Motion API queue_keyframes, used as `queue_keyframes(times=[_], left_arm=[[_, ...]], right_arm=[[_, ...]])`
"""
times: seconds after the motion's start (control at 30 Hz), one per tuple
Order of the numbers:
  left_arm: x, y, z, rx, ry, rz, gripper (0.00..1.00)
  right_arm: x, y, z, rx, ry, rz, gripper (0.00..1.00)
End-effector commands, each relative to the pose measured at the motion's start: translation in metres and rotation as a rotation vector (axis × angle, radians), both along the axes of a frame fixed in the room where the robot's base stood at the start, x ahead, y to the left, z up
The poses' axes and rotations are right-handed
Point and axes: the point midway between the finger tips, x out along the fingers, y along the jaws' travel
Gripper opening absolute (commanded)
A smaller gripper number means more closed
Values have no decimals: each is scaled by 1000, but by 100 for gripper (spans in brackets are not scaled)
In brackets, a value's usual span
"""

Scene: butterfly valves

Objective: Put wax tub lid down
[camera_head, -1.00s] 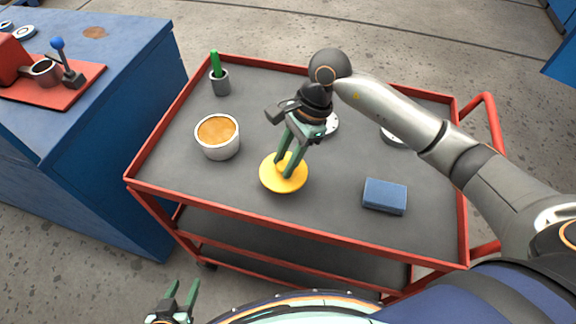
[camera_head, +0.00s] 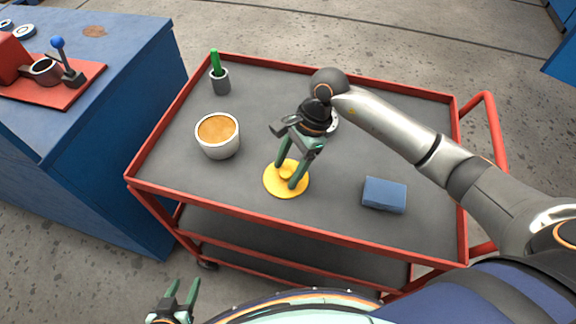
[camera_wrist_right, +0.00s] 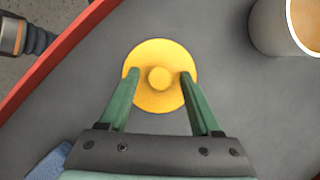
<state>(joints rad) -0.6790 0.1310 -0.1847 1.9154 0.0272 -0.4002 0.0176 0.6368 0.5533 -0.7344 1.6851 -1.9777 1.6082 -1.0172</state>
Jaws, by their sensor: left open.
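The yellow wax tub lid (camera_head: 272,187) lies flat on the cart top, its round knob upward. It also shows in the right wrist view (camera_wrist_right: 158,100). My right gripper (camera_head: 287,174) is just over the lid, fingers spread on either side of the knob with gaps, holding nothing. The fingers (camera_wrist_right: 159,74) show apart in the right wrist view. The open wax tub (camera_head: 218,148), white with orange wax inside, stands to the left of the lid. My left gripper (camera_head: 179,290) is open and empty at the bottom left, away from the cart top.
A blue block (camera_head: 384,195) lies on the cart (camera_head: 330,215) to the right of the lid. A grey cup (camera_head: 220,82) with a green item stands at the back left. A raised red rim edges the cart. A blue bench (camera_head: 110,110) stands at left.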

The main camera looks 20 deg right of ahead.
Motion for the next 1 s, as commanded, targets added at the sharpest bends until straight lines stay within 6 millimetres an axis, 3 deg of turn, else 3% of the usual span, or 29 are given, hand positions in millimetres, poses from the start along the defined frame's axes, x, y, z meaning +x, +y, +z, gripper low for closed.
queue_keyframes(times=[0.37, 0.8, 1.0], left_arm=[[1, -1, 5, -2, -8, 0, 50], [1, -1, -3, -2, -5, 0, 50], [0, -1, -5, 0, 1, -1, 50]], right_arm=[[2, -3, 10, 0, -3, -1, 65], [8, -37, 92, -1, -4, -2, 65], [9, -44, 111, 0, 0, -1, 65]])
